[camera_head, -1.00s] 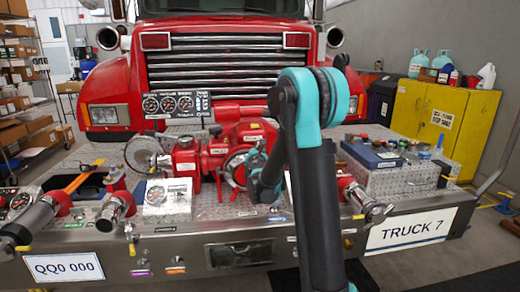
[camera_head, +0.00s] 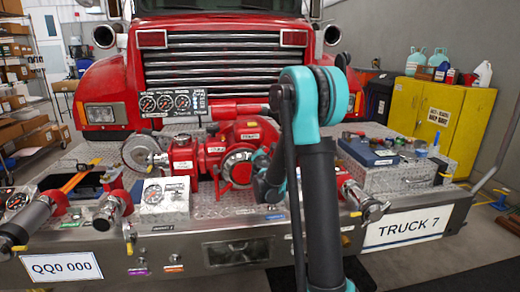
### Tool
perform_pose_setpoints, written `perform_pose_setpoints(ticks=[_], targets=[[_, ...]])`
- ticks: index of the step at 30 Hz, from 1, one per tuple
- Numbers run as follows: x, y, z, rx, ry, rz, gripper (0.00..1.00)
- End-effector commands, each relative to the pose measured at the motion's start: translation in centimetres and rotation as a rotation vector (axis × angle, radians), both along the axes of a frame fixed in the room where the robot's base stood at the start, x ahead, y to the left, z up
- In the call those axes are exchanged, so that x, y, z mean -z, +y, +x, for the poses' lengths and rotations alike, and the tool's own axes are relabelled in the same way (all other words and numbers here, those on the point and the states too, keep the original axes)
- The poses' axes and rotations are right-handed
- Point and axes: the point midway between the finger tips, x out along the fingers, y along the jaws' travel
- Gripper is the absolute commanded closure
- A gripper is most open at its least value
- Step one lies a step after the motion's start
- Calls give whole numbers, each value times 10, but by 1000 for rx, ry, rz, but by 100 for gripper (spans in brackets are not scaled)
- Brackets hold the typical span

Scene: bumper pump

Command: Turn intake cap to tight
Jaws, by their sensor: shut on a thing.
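The red pump (camera_head: 247,132) stands on the truck's diamond-plate bumper deck. On its front is a round intake cap (camera_head: 237,166), red with a dark and silver ring. My gripper (camera_head: 258,163) is at the cap's right side, reaching in from the right in front of the pump. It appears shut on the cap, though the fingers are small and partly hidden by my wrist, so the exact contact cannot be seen. The cap's right edge is covered by my gripper.
A gauge panel (camera_head: 173,103) stands behind the pump at left. A gauge box (camera_head: 165,198) and hose fittings (camera_head: 113,208) are left of the cap. A blue case (camera_head: 368,150) lies on the right-hand box, and another fitting (camera_head: 366,203) sticks out at right.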

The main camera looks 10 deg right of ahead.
Motion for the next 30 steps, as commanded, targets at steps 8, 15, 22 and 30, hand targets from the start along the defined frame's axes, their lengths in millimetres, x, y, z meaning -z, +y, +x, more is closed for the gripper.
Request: perform_pose_setpoints(ticks=[8, 15, 22, 30], targets=[[17, -13, 0, 2, 1, 165, 100], [25, -17, 0, 1, -1, 238, 100], [27, -18, 0, 2, 0, 255, 100], [28, -19, -1, 4, 1, 255, 84]])
